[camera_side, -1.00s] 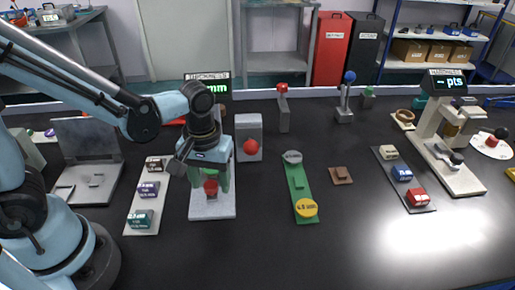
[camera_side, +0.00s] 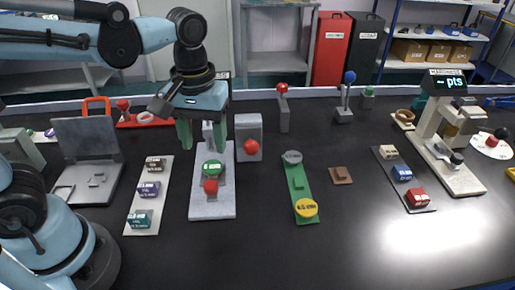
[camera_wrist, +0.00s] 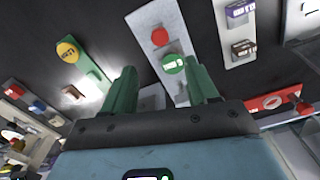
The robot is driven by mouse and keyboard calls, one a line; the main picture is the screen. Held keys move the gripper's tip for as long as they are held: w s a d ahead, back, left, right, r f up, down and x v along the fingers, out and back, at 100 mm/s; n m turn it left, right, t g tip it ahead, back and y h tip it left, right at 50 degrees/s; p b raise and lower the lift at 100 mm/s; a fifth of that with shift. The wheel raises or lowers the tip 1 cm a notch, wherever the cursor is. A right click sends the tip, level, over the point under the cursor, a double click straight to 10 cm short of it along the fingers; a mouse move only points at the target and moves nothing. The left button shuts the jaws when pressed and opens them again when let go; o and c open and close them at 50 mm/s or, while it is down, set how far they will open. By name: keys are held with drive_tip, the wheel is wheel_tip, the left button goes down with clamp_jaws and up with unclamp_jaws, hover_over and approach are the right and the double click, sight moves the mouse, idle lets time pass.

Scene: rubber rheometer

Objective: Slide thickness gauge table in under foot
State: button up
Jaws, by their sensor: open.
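The thickness gauge stands on a long pale grey base (camera_side: 212,208) left of centre in the side view. Its round green table (camera_side: 212,168) sits on the base, with a red knob (camera_side: 210,187) on the near side. Both also show in the wrist view, the green table (camera_wrist: 173,63) and the red knob (camera_wrist: 160,36). My gripper (camera_side: 203,140) is open and empty, above the rear part of the gauge and clear of the knob. In the wrist view its green fingers (camera_wrist: 160,72) stand apart. The gripper hides the gauge's head and display; I cannot tell how the foot sits over the table.
A grey block with a red ball (camera_side: 250,147) stands close right of the gauge. A pale strip with several labelled blocks (camera_side: 148,190) lies left. A green strip with a yellow disc (camera_side: 306,208) lies right. The front bench is clear.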

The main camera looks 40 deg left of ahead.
drive_tip(key=shift+r, duration=0.4)
drive_tip(key=m+t, duration=0.4)
drive_tip(key=m, duration=0.2)
approach(210, 184)
drive_tip(key=shift+t, duration=0.3)
drive_tip(key=shift+s+x, duration=0.1)
drive_tip(key=shift+x, duration=2)
drive_tip(key=shift+s+x, duration=0.15)
drive_tip(key=shift+x, duration=2)
drive_tip(key=shift+f, duration=0.1)
clamp_jaws()
